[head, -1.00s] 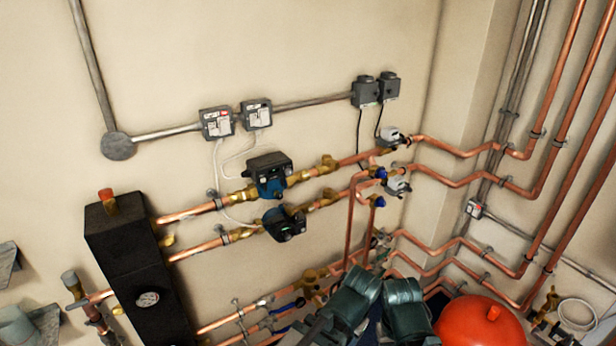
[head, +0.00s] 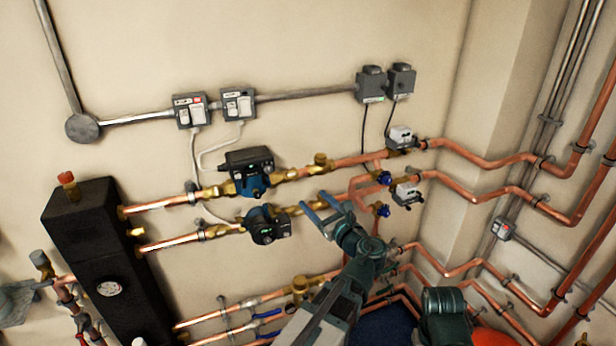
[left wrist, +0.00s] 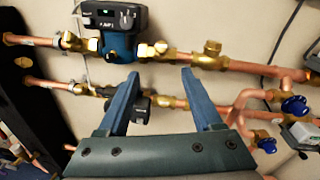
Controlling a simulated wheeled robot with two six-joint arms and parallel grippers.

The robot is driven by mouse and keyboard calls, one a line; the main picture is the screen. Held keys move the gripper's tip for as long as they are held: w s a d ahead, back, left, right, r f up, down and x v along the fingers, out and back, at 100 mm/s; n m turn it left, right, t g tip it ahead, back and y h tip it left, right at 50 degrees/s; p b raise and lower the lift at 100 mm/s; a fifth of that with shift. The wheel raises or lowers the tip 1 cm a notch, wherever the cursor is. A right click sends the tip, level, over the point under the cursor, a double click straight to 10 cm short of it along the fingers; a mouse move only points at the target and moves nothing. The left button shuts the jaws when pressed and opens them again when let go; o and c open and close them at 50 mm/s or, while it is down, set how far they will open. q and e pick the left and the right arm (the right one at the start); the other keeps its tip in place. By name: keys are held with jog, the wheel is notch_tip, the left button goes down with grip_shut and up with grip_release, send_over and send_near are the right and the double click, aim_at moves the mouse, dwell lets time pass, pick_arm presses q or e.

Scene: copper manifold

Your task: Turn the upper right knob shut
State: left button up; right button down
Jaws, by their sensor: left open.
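The upper blue knob (head: 384,178) sits on the copper pipework at the right of the wall, beside a white-grey valve actuator. A lower blue knob (head: 381,210) is just below it. In the left wrist view the upper knob (left wrist: 294,106) and the lower knob (left wrist: 264,140) are at the right, outside the jaws. My left gripper (head: 319,204) is open and empty, left of both knobs and apart from them. In the left wrist view its two fingers (left wrist: 160,73) point at the pipes between the pump and the knobs. Only a teal part of my right arm shows; its fingers are hidden.
Two pumps, the upper (head: 249,172) and the lower (head: 267,225), sit on the pipes left of my gripper. White-grey actuators (head: 407,194) are close right of the knobs. A black manifold block (head: 95,245) stands at the left. Copper pipes run below and right.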

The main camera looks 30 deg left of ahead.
aim_at(291, 175)
pick_arm(q)
jog(key=x, duration=1.4)
jog(key=shift+d+r, duration=0.1)
jog(key=shift+r, duration=0.2)
grip_shut()
